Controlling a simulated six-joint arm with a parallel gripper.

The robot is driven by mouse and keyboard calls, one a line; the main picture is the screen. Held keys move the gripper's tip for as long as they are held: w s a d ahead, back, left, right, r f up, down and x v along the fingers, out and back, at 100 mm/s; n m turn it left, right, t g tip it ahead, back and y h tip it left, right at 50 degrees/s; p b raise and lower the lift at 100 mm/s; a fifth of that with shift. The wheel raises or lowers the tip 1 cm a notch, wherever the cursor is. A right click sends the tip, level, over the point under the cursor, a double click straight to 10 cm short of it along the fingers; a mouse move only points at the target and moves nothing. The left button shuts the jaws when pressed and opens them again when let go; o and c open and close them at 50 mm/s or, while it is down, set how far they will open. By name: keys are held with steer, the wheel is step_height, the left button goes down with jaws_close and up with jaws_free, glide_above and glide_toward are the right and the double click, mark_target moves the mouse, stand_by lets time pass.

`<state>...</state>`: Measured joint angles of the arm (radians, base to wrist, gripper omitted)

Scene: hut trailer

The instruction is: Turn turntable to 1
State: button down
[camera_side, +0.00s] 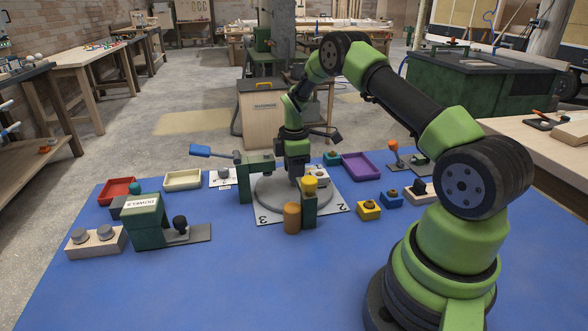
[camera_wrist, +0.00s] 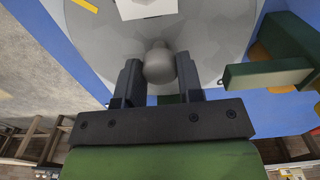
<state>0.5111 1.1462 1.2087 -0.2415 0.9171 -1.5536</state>
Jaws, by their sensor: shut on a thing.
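The turntable (camera_side: 265,194) is a round grey disc on a pale square plate with the numbers 3 and 2 on its near corners. In the wrist view the turntable (camera_wrist: 105,45) fills the top, with a yellow mark near the upper left. A grey rounded knob (camera_wrist: 159,65) stands near its edge. My gripper (camera_side: 296,174) is low over the disc, pointing down. In the wrist view my gripper (camera_wrist: 158,78) has a dark finger on each side of the knob and is shut on it. The number 1 is not visible.
A green stand with a blue-handled lever (camera_side: 212,152) rises left of the disc. A green post with a yellow cap (camera_side: 309,185) and an orange cylinder (camera_side: 292,217) stand in front. A purple tray (camera_side: 360,166) lies behind right. The blue mat's front is clear.

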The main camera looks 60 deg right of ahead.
steer(key=c, duration=0.8)
jaws_free()
steer(key=shift+o, duration=0.2)
steer(key=shift+r, duration=0.1)
step_height(320, 180, up, 10)
